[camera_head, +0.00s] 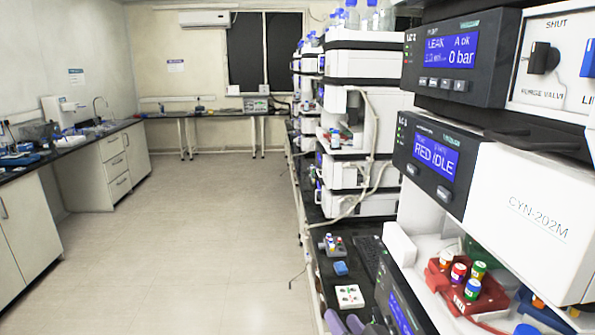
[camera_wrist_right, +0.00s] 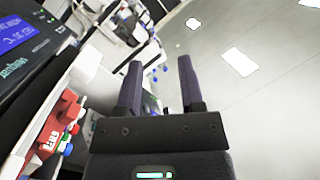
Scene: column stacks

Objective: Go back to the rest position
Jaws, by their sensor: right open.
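My right gripper (camera_head: 344,319) shows at the bottom edge of the head view, only its purple fingers visible, over the dark bench beside the instrument stack. In the right wrist view the gripper (camera_wrist_right: 160,62) has its two purple fingers wide apart with nothing between them. My left gripper is in neither view. The nearest stack has a display module (camera_head: 436,160) reading "RED IDLE" and an upper module (camera_head: 460,58) reading "LEAK". A red rack (camera_head: 488,300) with several coloured-cap vials sits in the open bay below; it also shows in the wrist view (camera_wrist_right: 48,135).
A white tray (camera_head: 349,297) with small coloured spots, a blue block (camera_head: 341,268) and a small vial rack (camera_head: 332,245) lie on the dark bench. Further white stacks (camera_head: 365,70) stand behind. The floor (camera_head: 190,240) to the left is clear, up to the side counter (camera_head: 75,145).

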